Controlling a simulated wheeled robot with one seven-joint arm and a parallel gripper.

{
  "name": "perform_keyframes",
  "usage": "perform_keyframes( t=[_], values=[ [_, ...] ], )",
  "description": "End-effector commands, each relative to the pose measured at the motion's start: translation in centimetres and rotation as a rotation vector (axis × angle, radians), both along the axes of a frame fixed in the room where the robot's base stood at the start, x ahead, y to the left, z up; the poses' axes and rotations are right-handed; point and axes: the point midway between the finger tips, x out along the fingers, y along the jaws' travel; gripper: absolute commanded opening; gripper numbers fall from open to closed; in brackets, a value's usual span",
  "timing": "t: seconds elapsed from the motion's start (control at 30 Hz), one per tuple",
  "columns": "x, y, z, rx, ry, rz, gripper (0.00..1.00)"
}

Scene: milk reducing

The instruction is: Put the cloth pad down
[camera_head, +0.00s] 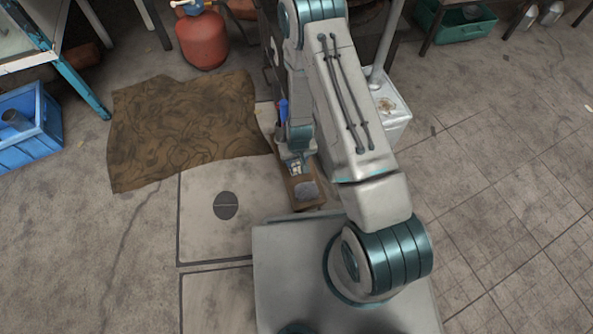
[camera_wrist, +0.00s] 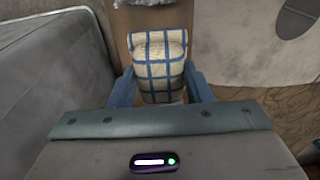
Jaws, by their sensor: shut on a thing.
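The cloth pad (camera_wrist: 158,65), cream with blue checks, stands between the two blue fingers of my gripper (camera_wrist: 160,88) in the wrist view. The fingers are shut on its sides. In the head view my gripper (camera_head: 296,164) points down over the far end of a narrow brown wooden board or tray (camera_head: 307,203). A small pale patch there may be the pad, but my arm hides most of it. The same brown surface shows behind the pad in the wrist view (camera_wrist: 125,22). I cannot tell whether the pad touches it.
A grey round item (camera_head: 306,190) lies on the wooden piece. A crumpled brown sheet (camera_head: 180,125) covers the floor to the left. A red gas bottle (camera_head: 203,40), blue crate (camera_head: 30,125) and green crate (camera_head: 458,22) stand around. The floor at right is clear.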

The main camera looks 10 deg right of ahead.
Motion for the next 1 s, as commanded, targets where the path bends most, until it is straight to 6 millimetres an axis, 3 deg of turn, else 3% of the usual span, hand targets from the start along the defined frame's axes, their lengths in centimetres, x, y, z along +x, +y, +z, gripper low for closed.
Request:
perform_keyframes(
  t=[0.03,0.43,0.83,0.87,0.9,1.0],
  values=[
    [0.0,0.0,-1.7,0.0,0.001,-0.001,0.09],
    [0.0,0.1,-6.5,0.0,0.0,0.002,0.09],
    [0.0,0.2,-6.8,0.0,0.0,0.004,0.09],
    [0.0,0.2,-6.7,0.0,0.0,0.003,0.53],
    [0.0,0.2,-6.7,0.0,0.0,0.003,0.64],
    [0.0,0.2,-6.7,0.0,0.0,0.004,0.67]
  ],
)
